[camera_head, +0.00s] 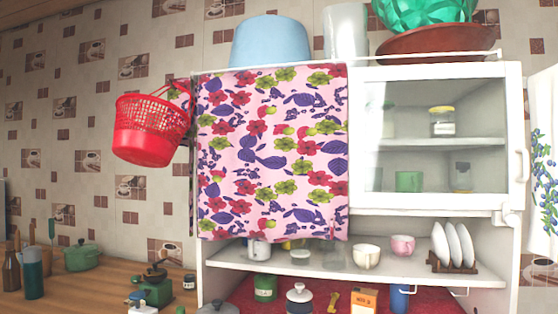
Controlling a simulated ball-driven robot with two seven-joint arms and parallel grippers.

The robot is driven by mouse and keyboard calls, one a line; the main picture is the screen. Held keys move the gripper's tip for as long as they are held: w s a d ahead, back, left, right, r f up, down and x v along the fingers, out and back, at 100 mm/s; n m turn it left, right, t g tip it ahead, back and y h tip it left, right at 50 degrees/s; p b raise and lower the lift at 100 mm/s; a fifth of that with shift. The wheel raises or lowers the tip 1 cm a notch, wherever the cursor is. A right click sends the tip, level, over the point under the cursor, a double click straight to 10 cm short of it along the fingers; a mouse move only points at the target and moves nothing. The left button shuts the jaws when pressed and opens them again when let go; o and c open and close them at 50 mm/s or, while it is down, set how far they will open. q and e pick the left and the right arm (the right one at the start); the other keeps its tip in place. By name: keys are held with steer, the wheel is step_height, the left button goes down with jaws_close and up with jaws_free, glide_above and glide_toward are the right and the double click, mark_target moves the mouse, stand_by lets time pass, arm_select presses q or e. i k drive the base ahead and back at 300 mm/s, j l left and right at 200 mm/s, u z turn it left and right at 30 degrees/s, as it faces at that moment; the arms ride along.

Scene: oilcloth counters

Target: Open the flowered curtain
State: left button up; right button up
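The flowered curtain (262,150) is pink with red, purple and green flowers. It hangs flat over the left half of a white wall cabinet (509,140), from the top edge down to just above the open shelf. It covers what is behind it. Neither of my grippers shows in the head view.
A red basket (150,130) hangs at the cabinet's left side. A glass door (390,135) with a white frame closes the right half. Cups, including a pink one (402,245), and plates in a rack (453,247) stand on the shelf below. A blue tub (270,41) sits on top.

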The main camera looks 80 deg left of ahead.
mark_target(273, 142)
steer(key=u, duration=2.55)
